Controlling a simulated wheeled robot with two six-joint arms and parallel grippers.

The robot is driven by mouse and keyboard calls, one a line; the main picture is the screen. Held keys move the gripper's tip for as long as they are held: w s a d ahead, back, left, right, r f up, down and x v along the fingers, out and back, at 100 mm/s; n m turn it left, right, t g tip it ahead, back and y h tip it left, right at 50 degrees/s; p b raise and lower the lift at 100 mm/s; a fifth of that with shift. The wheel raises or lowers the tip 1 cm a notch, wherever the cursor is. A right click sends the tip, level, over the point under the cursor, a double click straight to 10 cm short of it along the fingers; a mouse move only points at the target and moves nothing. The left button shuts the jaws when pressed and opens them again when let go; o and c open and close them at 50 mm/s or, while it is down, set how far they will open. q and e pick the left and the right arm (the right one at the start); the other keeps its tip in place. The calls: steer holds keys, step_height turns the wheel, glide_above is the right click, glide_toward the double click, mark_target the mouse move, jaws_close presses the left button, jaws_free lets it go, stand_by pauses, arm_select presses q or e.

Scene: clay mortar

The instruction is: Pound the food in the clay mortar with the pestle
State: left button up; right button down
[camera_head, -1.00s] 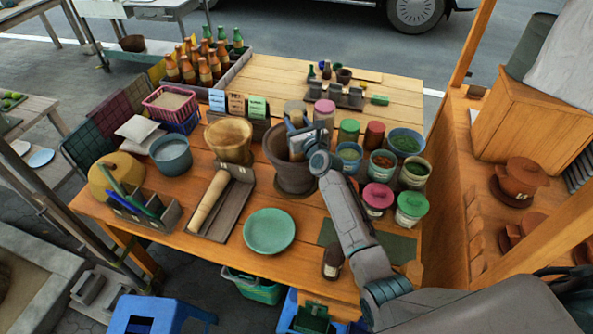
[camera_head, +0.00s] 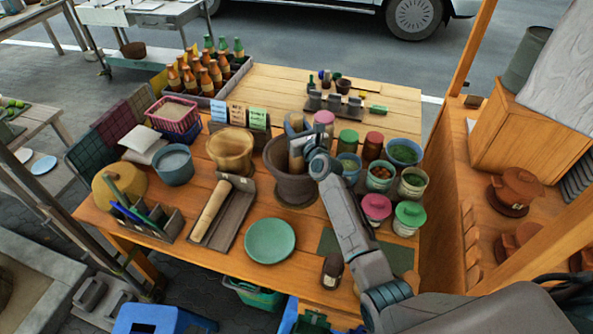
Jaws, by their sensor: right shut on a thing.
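The dark clay mortar (camera_head: 292,187) stands upright on the wooden table, right of the wooden bowl. My right gripper (camera_head: 298,135) is above the mortar's mouth, shut on a light wooden pestle (camera_head: 296,155). The pestle stands nearly upright with its lower end inside the mortar. The food inside the mortar is hidden by the rim and gripper. My left gripper does not show.
A wooden bowl (camera_head: 231,151) stands close left of the mortar. A second wooden pestle-like rod (camera_head: 212,208) lies in a tray. A green plate (camera_head: 270,241) lies in front. Several jars and a green-lidded container (camera_head: 409,215) crowd the right side.

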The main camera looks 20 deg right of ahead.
steer(key=shift+s+r, duration=0.1)
steer(key=shift+r, duration=0.2)
steer(key=shift+f, duration=0.25)
step_height(320, 180, down, 5)
steer(key=b, duration=0.4)
steer(key=shift+r+b, duration=0.1)
steer(key=shift+b, duration=0.25)
